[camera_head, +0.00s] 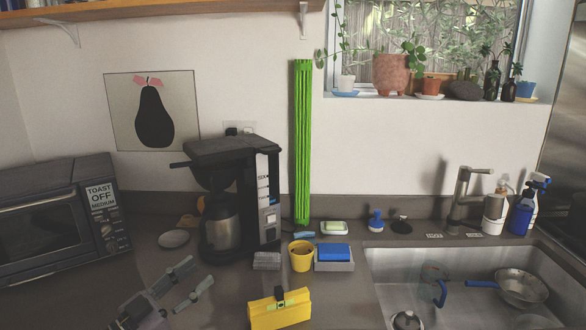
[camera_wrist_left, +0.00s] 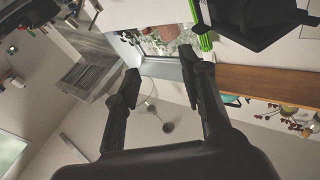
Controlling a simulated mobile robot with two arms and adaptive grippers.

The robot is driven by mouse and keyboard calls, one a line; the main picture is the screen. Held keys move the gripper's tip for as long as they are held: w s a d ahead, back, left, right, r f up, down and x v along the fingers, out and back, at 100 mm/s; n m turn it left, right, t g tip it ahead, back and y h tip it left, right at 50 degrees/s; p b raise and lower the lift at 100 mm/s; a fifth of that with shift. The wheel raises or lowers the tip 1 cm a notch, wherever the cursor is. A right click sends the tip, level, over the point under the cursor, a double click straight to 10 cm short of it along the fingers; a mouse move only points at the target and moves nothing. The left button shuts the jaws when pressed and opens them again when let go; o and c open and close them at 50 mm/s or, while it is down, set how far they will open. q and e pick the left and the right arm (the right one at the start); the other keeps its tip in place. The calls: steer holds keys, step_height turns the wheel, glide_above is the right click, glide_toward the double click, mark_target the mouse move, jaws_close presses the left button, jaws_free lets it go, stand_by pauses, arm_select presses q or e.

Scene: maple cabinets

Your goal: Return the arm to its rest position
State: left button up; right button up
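My left gripper (camera_head: 200,271) comes in from the lower left in the head view, over the dark counter in front of the coffee maker. Its two grey fingers are apart with nothing between them. In the left wrist view the gripper (camera_wrist_left: 160,66) also shows two separated black fingers and empty space between them. A yellow box-like object (camera_head: 280,309) with a dark clip on top is to the right of the gripper, apart from it. My right gripper is in neither view.
A coffee maker (camera_head: 232,195) stands behind the gripper, and a toaster oven (camera_head: 55,225) is at left. A yellow cup (camera_head: 301,256) and a blue sponge (camera_head: 334,252) are right of centre. The sink (camera_head: 385,275) is at right. A shelf (camera_head: 150,12) hangs above.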

arm_select(q)
steer(key=s+a+f+n+g+y, duration=0.1)
steer(key=s+a+f+n+y, duration=0.2)
steer(key=s+f+n+y, duration=0.35)
steer(key=s+a+f+n+g+y, duration=0.1)
steer(key=s+a+f+n+y, duration=0.2)
steer(key=f+y, duration=0.6)
steer(key=s+d+f+m+g+h, duration=0.15)
steer(key=s+f+g, duration=0.25)
steer(key=s, duration=0.4)
steer(key=s+d+f+n+g, duration=0.1)
steer(key=s+d+f+g, duration=0.2)
steer(key=s, duration=0.4)
steer(key=s+d+f+m+g+h, duration=0.1)
steer(key=s+f+g, duration=0.35)
steer(key=s, duration=0.35)
steer(key=s+f+x, duration=0.1)
steer(key=s+x, duration=0.2)
steer(key=x, duration=0.9)
steer(key=s+x, duration=0.2)
steer(key=x, duration=0.9)
steer(key=s+a+f+g, duration=0.1)
steer(key=s+a+f, duration=0.1)
steer(key=s+f, duration=1.6)
steer(key=shift+a, duration=0.4)
steer(key=shift+f+g, duration=0.1)
steer(key=shift+g, duration=0.15)
